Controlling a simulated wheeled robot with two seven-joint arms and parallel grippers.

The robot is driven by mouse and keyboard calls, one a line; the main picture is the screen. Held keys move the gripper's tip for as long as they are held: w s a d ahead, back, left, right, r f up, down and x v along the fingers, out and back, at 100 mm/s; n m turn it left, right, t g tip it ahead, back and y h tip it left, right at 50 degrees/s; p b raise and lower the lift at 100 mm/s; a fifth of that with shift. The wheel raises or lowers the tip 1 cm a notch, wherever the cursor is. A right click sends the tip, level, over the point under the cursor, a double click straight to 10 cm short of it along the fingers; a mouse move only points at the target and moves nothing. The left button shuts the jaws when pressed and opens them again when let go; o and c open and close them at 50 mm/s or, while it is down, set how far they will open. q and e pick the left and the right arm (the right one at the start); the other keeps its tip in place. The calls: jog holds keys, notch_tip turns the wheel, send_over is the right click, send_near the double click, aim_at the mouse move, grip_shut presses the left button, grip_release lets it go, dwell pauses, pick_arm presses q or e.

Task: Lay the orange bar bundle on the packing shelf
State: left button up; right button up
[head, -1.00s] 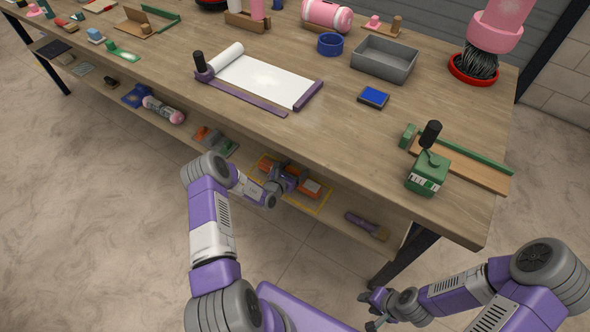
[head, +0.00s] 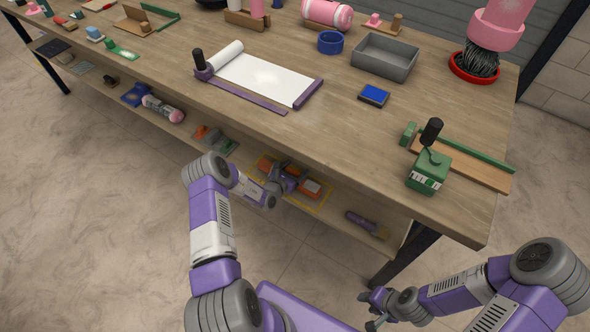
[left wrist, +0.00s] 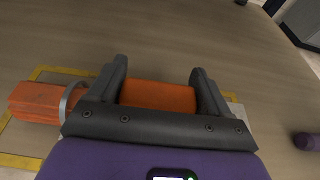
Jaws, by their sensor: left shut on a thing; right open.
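The orange bar bundle (head: 311,187) is at the lower shelf (head: 340,217) under the workbench, over a yellow-outlined rectangle (head: 327,198). In the left wrist view the bundle (left wrist: 40,101) runs crosswise, with a grey band near its left part and a pale patch at its right. In the head view this gripper (head: 285,178) partly hides the bundle. I cannot tell whether the bundle touches the shelf. My right gripper (head: 372,310) is open and empty, low in front of the bench.
The bench top (head: 330,130) overhangs the shelf, close above my left arm. A purple-handled brush (head: 365,224) lies on the shelf to the right of the outline. Orange and green items (head: 213,140) lie to the left. A bench leg (head: 405,255) stands at the right.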

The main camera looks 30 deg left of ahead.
pick_arm(q)
jog(key=shift+w, duration=0.1)
jog(key=o, duration=1.7)
jog(key=shift+o, duration=0.2)
jog(key=shift+f, duration=0.1)
jog(key=p+v, duration=0.3)
jog(key=v, duration=0.4)
jog(key=shift+s+r, duration=0.25)
jog(key=shift+s, duration=0.1)
